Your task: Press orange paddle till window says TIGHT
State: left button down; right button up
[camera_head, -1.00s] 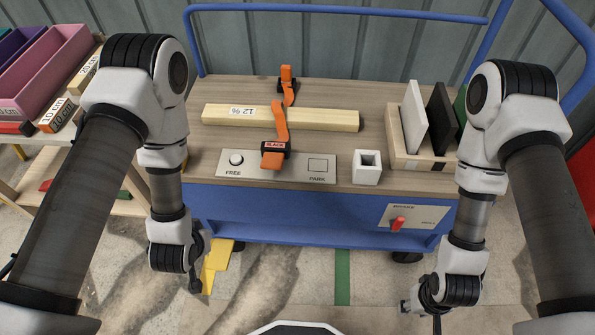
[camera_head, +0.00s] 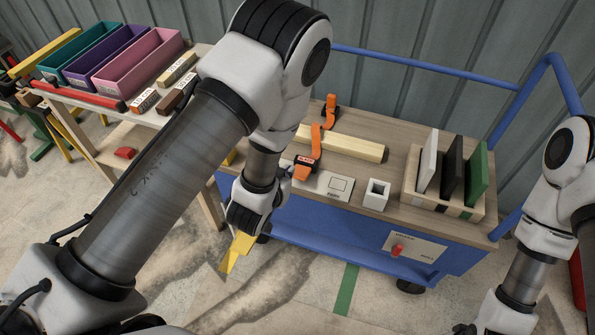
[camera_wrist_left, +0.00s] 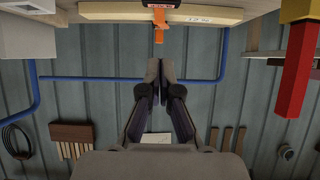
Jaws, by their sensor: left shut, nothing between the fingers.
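The orange paddle (camera_head: 303,172) sits at the front of the strap buckle (camera_head: 306,160) on the cart top. The buckle's red window is too small to read in the head view. In the left wrist view, the orange strap (camera_wrist_left: 159,18) and a cut-off part of the red window (camera_wrist_left: 161,3) show at the top edge. My left gripper (camera_wrist_left: 159,76) is shut and empty, with the strap beyond its tips. In the head view its fingers, left of the paddle, are largely hidden by my wrist. My right gripper (camera_head: 464,328) is cut off at the bottom edge.
The strap crosses a wooden beam (camera_head: 352,147). A PARK plate (camera_head: 323,183), a white square cup (camera_head: 376,194) and a rack (camera_head: 424,199) with upright panels share the cart top. A red lever (camera_head: 397,250) is on the cart's front. Coloured bins (camera_head: 140,72) stand left.

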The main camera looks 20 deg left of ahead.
pick_arm(q)
send_over(296, 177)
jog(key=w, duration=0.1)
jog(key=f, duration=0.5)
jog(key=shift+w+d, duration=0.1)
jog(key=shift+w, duration=0.1)
jog(key=f, duration=0.1)
jog(key=s+f, duration=0.1)
jog(key=f, duration=0.1)
jog(key=shift+s+f+p, duration=0.15)
jog(key=shift+f+p, duration=0.15)
jog(key=shift+p, duration=0.1)
jog(key=shift+f, duration=0.15)
